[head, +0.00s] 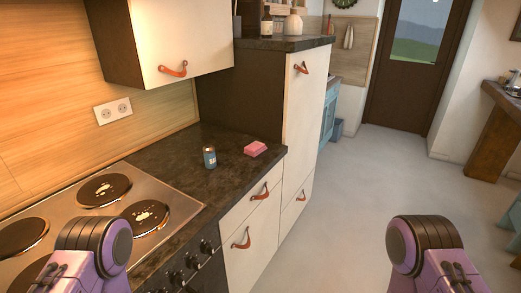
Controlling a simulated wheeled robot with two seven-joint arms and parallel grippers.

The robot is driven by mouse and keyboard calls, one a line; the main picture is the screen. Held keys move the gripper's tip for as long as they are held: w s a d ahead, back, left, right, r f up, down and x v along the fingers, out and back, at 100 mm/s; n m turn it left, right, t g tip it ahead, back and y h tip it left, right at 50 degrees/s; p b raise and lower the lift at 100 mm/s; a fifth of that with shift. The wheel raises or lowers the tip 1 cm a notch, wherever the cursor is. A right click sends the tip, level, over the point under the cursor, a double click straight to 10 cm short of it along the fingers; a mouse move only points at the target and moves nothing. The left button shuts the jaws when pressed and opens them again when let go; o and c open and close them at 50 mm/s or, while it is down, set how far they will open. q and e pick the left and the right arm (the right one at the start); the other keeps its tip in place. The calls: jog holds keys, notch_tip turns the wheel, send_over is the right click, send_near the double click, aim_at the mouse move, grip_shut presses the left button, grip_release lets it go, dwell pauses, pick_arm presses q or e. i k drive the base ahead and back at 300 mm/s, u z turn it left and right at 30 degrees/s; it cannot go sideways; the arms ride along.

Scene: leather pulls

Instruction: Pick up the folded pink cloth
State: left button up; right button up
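The folded pink cloth (255,149) lies on the dark countertop (222,178), near its front right corner beside the tall cabinet. A small blue can (209,157) stands upright just left of the cloth, apart from it. My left arm shows at the lower left, in front of the stove, and my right arm at the lower right, over the floor. Only purple and black arm parts show. Neither gripper's fingers can be seen, and both arms are well apart from the cloth.
A stove (99,215) with several burners fills the counter's left part. A wall cabinet (184,43) hangs above the counter. A tall white cabinet (303,105) with leather pulls stands right behind the cloth. Open floor (355,205) lies to the right. A door (411,70) is far back.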

aim_at(255, 149)
jog(key=z, duration=1.8)
jog(key=i, duration=2.75)
jog(key=u, duration=2.4)
